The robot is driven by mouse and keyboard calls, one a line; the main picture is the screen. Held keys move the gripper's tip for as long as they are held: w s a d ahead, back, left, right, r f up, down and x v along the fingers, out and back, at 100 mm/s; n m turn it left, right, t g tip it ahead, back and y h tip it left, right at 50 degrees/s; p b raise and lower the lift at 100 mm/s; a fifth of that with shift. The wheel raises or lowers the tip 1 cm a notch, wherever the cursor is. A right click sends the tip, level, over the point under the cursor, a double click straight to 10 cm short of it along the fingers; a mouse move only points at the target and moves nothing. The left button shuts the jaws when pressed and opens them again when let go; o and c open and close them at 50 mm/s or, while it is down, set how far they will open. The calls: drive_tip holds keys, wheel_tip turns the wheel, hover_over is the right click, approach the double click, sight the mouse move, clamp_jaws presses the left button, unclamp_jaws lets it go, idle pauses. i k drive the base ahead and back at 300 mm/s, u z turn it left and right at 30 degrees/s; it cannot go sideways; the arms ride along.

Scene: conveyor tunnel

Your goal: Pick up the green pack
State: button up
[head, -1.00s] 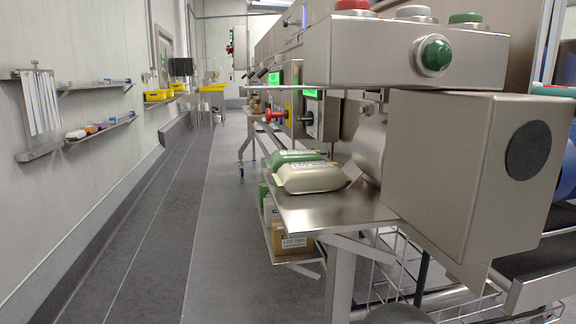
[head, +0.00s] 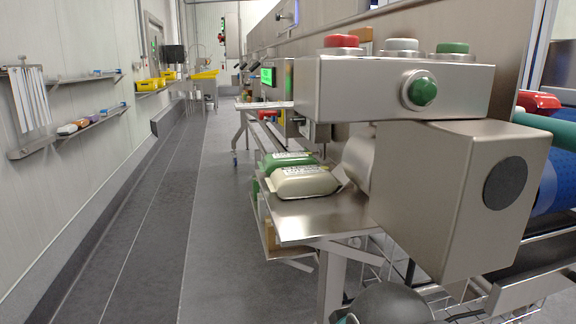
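The green pack (head: 272,161) lies on a metal shelf (head: 310,225) beside the machine. A cream pack (head: 303,183) lies just in front of it and hides much of its near side. Its white label shows along the top. From this angle I cannot tell whether the two packs touch. My gripper is not in view.
A metal control box (head: 350,88) with red, white and green buttons and a large grey housing (head: 450,190) stand close on the right, beside the shelf. The grey floor (head: 150,240) to the left is clear. Wall shelves (head: 88,122) hold small items.

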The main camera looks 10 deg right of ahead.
sight(271, 162)
drive_tip(key=z, duration=0.05)
drive_tip(key=k, duration=1.1)
drive_tip(key=u, duration=0.9)
drive_tip(key=i, duration=1.4)
drive_tip(key=z, duration=0.4)
